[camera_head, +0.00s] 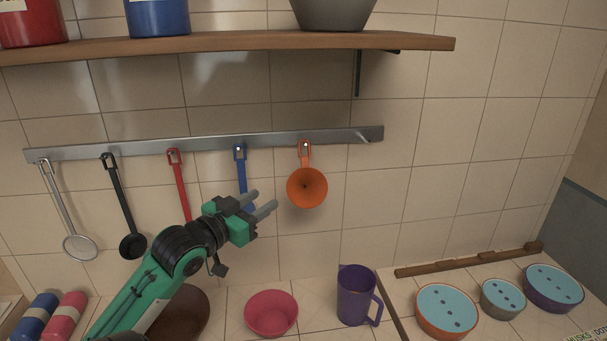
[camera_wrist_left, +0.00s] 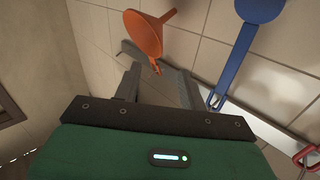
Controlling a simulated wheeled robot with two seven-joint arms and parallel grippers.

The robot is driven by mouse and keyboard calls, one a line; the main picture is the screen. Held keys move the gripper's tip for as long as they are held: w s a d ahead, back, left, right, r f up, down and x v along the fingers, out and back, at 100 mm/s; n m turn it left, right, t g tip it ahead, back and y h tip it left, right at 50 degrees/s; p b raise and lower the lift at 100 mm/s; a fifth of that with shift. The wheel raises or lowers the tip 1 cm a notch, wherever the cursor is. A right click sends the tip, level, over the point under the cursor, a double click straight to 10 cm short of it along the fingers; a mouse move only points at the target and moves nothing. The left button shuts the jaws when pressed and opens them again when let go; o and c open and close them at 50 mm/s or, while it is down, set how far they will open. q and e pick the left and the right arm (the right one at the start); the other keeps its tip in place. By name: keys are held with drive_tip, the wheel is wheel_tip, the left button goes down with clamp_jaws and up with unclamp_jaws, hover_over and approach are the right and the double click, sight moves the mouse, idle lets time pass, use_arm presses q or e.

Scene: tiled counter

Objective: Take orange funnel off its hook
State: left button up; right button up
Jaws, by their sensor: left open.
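The orange funnel (camera_head: 307,188) hangs by its handle from a hook on the metal wall rail (camera_head: 205,144), at the right end of the row of utensils. My left gripper (camera_head: 267,204) is open and empty, to the left of the funnel and slightly below it, in front of the blue utensil (camera_head: 241,168). In the left wrist view the funnel (camera_wrist_left: 145,33) shows beyond the open fingers (camera_wrist_left: 158,85), apart from them, with its handle pointing toward the rail. My right gripper is in neither view.
A red utensil (camera_head: 177,182), black ladle (camera_head: 121,205) and strainer (camera_head: 68,215) hang further left. A wooden shelf (camera_head: 230,42) juts out above the rail. Below stand a pink bowl (camera_head: 271,314), a purple mug (camera_head: 354,296) and several lidded bowls. The wall right of the funnel is clear.

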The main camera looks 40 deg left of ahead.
use_arm(q)
drive_tip(key=p, duration=0.2)
approach(302, 175)
drive_tip(key=w+p, duration=0.1)
drive_tip(key=w, duration=0.1)
drive_tip(key=w+p, duration=0.1)
drive_tip(key=w, duration=0.1)
drive_tip(key=w+a+p, duration=0.1)
drive_tip(key=w+p, duration=0.1)
drive_tip(key=w, duration=0.1)
drive_tip(key=shift+w+r, duration=0.15)
drive_tip(key=shift+r, duration=0.15)
drive_tip(key=shift+w, duration=0.35)
drive_tip(key=shift+w+f, duration=0.15)
drive_tip(key=shift+w, duration=0.05)
drive_tip(key=shift+d, duration=0.1)
clamp_jaws()
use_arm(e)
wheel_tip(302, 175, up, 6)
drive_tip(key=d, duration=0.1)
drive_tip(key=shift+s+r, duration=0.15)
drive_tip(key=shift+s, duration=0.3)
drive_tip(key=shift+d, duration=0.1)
